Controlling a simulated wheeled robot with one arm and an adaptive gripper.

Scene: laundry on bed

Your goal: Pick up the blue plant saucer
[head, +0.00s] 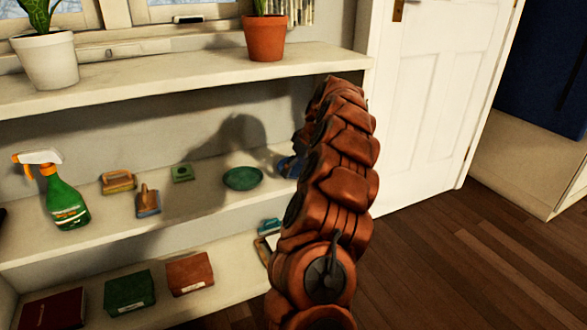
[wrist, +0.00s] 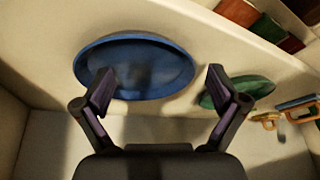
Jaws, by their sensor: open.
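The blue plant saucer (wrist: 150,60) lies on the shelf in the wrist view, a wide shallow oval shape. In the head view only a blue sliver of it (head: 286,167) shows beside my arm, which hides the rest. My gripper (wrist: 160,78) is open and empty. Its left finger overlaps the saucer's near part in the picture, and its right finger is just past the saucer's right rim. I cannot tell whether the fingers touch it. In the head view my gripper is hidden behind my arm.
A green saucer (head: 243,178) lies near the blue one. A spray bottle (head: 65,195), brushes (head: 148,201) and a small green block (head: 182,173) share the middle shelf. Potted plants stand on the upper shelf (head: 180,75). Boxes (head: 190,272) lie below. Open floor (head: 450,240) is at right.

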